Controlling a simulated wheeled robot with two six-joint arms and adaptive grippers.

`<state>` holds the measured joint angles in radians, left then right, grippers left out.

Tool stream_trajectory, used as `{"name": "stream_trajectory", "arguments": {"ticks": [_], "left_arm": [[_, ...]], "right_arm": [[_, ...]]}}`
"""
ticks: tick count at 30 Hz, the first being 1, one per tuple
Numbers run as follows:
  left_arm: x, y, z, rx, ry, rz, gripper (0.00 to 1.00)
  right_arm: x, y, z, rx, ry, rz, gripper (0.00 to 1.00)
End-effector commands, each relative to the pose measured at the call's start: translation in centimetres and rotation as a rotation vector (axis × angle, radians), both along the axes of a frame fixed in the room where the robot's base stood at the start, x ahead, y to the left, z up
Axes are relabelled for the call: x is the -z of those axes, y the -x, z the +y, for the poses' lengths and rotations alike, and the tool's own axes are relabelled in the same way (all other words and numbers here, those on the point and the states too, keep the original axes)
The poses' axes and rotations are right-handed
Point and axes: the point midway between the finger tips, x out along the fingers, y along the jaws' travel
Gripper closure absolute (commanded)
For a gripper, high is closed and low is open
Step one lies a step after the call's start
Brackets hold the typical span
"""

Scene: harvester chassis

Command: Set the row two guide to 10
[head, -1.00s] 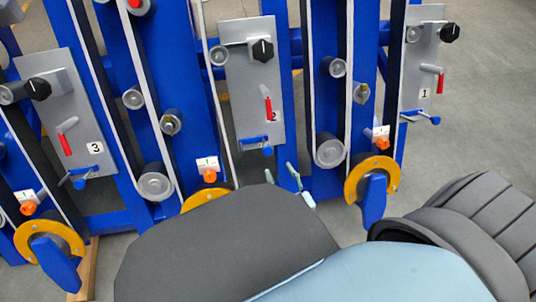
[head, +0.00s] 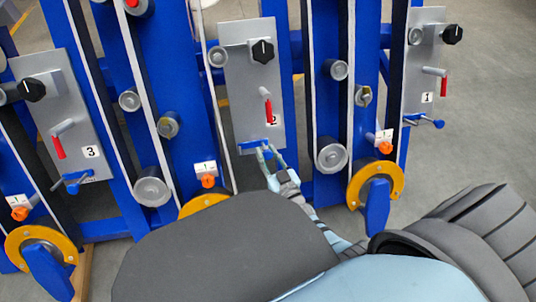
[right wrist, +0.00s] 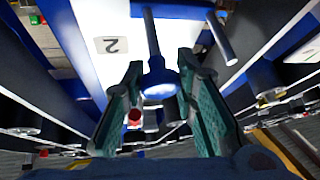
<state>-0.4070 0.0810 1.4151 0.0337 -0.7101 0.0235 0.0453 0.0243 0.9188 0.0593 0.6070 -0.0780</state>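The row two plate (head: 240,95) is the grey middle panel, marked 2. It carries a black pointer knob (head: 263,50), a red-handled lever (head: 268,104) and a blue T-shaped handle (head: 251,147) near its lower edge. The number 2 label (right wrist: 111,45) shows in the right wrist view. My right gripper (head: 268,152) is at the right end of that blue handle, its fingers (right wrist: 158,75) open on either side of the blue round end (right wrist: 158,86). I cannot tell whether they touch it. Any scale reading is too small to tell. My left gripper is not in view.
Similar plates marked 3 (head: 62,110) and 1 (head: 422,70) stand left and right. Blue uprights, grey rollers (head: 331,153), orange knobs (head: 385,147) and yellow-rimmed wheels (head: 396,182) flank the middle plate. Grey floor is open at the right.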

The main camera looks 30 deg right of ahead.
Motion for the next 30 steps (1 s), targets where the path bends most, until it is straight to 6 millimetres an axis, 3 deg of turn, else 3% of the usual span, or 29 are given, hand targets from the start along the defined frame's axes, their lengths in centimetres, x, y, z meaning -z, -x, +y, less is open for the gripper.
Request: {"name": "stream_trajectory", "arguments": {"ticks": [17,18,21,30], "left_arm": [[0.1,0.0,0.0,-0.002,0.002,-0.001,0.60],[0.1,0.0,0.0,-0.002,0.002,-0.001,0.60],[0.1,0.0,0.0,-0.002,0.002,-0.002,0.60],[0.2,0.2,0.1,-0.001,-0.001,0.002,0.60]], "right_arm": [[0.0,0.3,-1.0,0.000,-0.002,0.001,1.00],[0.0,0.3,-0.9,0.000,-0.002,0.001,0.69],[0.0,0.3,-0.9,0.000,-0.002,0.001,0.53],[0.0,0.4,-0.9,0.000,-0.001,0.001,0.53]]}}
